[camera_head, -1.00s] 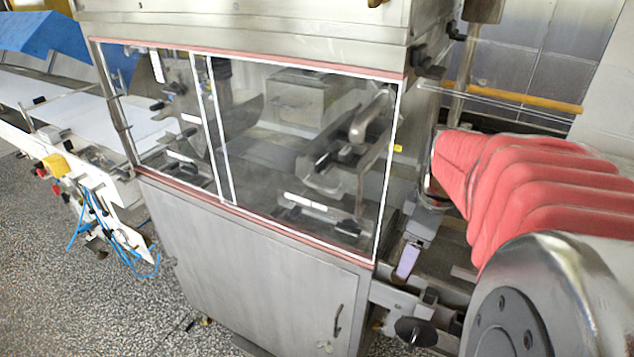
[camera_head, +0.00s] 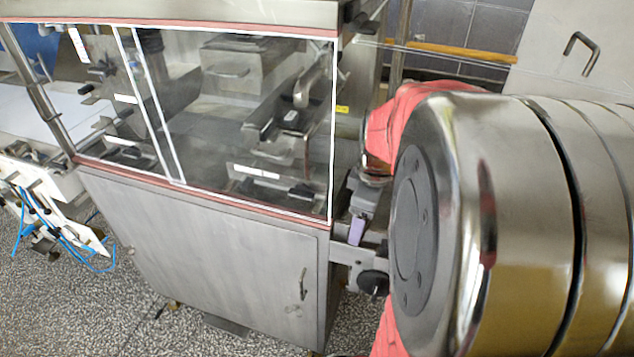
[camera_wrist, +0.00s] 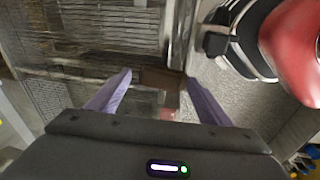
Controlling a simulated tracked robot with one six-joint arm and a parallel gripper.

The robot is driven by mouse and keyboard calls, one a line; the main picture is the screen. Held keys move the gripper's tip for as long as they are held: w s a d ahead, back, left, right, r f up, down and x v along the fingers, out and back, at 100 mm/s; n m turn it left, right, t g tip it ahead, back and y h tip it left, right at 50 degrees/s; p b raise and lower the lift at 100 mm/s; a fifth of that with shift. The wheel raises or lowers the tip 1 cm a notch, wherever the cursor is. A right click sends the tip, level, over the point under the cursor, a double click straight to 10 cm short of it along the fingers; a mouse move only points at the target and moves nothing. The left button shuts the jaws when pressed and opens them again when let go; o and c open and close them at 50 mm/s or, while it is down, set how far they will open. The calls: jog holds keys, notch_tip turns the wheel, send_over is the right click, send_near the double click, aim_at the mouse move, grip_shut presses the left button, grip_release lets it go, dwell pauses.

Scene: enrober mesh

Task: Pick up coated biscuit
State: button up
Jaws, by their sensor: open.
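My gripper (camera_wrist: 159,80) shows two purple fingers in the wrist view, spread apart with a gap between their tips. A dark brown flat patch (camera_wrist: 158,76) lies beyond and between the fingertips; it may be the coated biscuit, but it is dim and I cannot be sure. I cannot tell how far below the tips it is. In the head view one purple finger of my gripper (camera_head: 355,231) hangs beside the right end of the glass-fronted enrober (camera_head: 215,215). No biscuit can be made out there.
Wire mesh (camera_wrist: 110,30) fills the upper left of the wrist view, with a metal rail (camera_wrist: 180,35) on its right. A black knob (camera_head: 373,283) sits near my gripper. Blue hoses (camera_head: 60,235) hang at the left. Speckled floor (camera_head: 130,325) is open in front.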

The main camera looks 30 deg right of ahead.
jog(key=shift+c, duration=0.5)
jog(key=c, duration=0.8)
jog(key=shift+r, duration=0.1)
jog(key=shift+r, duration=1.35)
jog(key=s+a, duration=1.1)
jog(key=a, duration=0.3)
jog(key=shift+a+r, duration=0.15)
jog(key=shift+r, duration=0.15)
